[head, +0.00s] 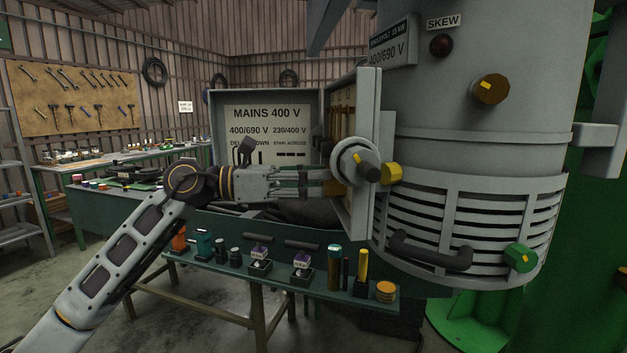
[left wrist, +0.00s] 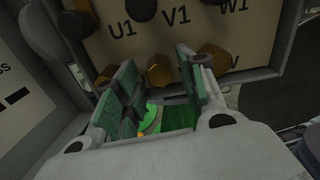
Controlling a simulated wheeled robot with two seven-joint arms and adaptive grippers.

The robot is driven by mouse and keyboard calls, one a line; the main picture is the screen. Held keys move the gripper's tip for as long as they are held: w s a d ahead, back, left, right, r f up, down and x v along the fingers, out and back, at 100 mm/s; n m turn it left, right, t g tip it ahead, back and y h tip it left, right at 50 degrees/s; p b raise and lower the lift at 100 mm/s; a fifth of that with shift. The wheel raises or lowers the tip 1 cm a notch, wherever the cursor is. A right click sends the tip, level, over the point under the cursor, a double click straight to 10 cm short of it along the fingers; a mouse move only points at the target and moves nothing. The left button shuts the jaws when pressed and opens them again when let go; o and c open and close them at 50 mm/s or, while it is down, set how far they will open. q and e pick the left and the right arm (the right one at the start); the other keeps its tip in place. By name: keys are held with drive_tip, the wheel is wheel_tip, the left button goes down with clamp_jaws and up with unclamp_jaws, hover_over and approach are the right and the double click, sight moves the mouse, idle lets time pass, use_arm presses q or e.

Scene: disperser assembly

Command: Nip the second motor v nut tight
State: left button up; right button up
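My left gripper (head: 322,182) reaches from the left to the open terminal box, its fingers near the terminal board (head: 343,108). In the left wrist view my left gripper (left wrist: 158,60) is open, its two green-padded fingers apart. A middle brass nut (left wrist: 160,70) shows between the fingertips; I cannot tell if they touch it. A left brass nut (left wrist: 106,76) is partly behind the left finger. A right brass nut (left wrist: 214,56) is partly behind the right finger, with a letter V printed near it. The labels U1, V1 and W1 stand above this row. My right gripper is not in view.
The box lid (head: 265,125), marked MAINS 400 V, stands open behind my arm. A grey round fitting (head: 352,158) sits at the box's near side. A narrow green bench (head: 225,268) below holds several tools and parts. The grey motor housing (head: 470,185) fills the right.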

use_arm(q)
drive_tip(key=shift+a+r, duration=0.1)
drive_tip(key=shift+r, duration=0.05)
drive_tip(key=shift+a, duration=0.1)
drive_tip(key=s+a, duration=0.1)
drive_tip(key=a, duration=1)
drive_tip(key=shift+s+a, duration=0.25)
drive_tip(key=shift+a, duration=0.1)
drive_tip(key=shift+d, duration=0.15)
